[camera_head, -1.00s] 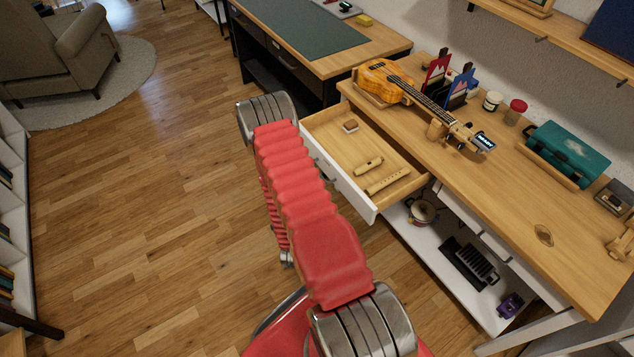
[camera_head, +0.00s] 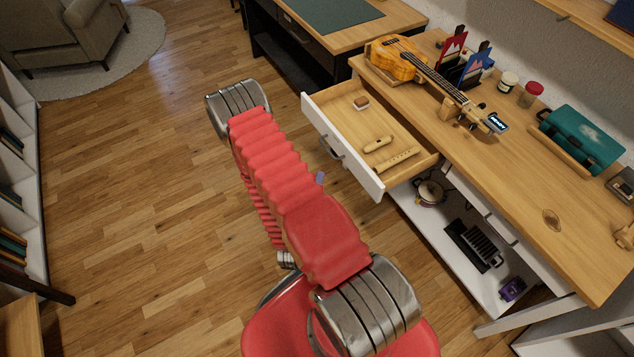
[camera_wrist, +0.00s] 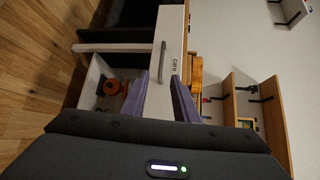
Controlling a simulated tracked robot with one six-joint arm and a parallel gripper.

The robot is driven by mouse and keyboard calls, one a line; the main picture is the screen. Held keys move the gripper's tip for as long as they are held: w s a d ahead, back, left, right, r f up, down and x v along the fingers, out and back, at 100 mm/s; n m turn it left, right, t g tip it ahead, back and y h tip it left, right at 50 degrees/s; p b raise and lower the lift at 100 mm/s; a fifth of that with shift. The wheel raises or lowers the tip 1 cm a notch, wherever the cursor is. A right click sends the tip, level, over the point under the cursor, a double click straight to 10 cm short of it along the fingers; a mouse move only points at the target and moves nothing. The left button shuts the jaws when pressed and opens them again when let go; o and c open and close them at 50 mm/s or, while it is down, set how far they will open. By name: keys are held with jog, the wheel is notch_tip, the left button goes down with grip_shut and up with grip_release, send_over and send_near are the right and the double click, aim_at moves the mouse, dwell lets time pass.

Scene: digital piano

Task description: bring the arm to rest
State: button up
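My arm, with its red ribbed sleeve and metal joints, rises across the middle of the head view, over the floor and just left of the open drawer (camera_head: 345,170). My gripper (camera_wrist: 158,88) shows in the wrist view as two purple fingers with a clear gap between them. It is open, with nothing between the fingertips. In the head view my arm hides most of the gripper; only a small purple bit shows beside the sleeve.
The open drawer holds a small block (camera_head: 361,103) and two wooden pieces. The bench (camera_head: 551,219) carries a ukulele (camera_head: 398,62), jars and a teal case (camera_head: 582,138). A lower shelf holds a pot (camera_head: 429,192). The wooden floor (camera_head: 130,230) to the left is clear.

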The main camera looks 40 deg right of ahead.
dwell(0.4)
jog(key=s+a+f+n+g+y, duration=0.3)
jog(key=f+n, duration=0.1)
jog(key=f, duration=0.3)
jog(key=s+a+f+n+g+y, duration=0.2)
jog(key=a+f+n+g+y, duration=0.15)
jog(key=f, duration=0.25)
jog(key=w+a+r+n+g+y, duration=0.25)
jog(key=a+r+n+y, duration=0.25)
jog(key=a+r+n, duration=0.35)
jog(key=s+a+r+n+t, duration=0.1)
jog(key=r+n, duration=0.3)
jog(key=r, duration=1.1)
jog(key=s+a+r+n+t+y, duration=0.1)
jog(key=s+a+r+n+t, duration=0.1)
jog(key=r, duration=1.3)
jog(key=s+a+r+n+t, duration=0.2)
jog(key=s+a+r+n, duration=0.2)
jog(key=r+n, duration=0.4)
notch_tip(320, 180, up, 8)
jog(key=shift+a+f+y, duration=0.2)
jog(key=shift+a+y, duration=0.15)
jog(key=shift+a, duration=0.25)
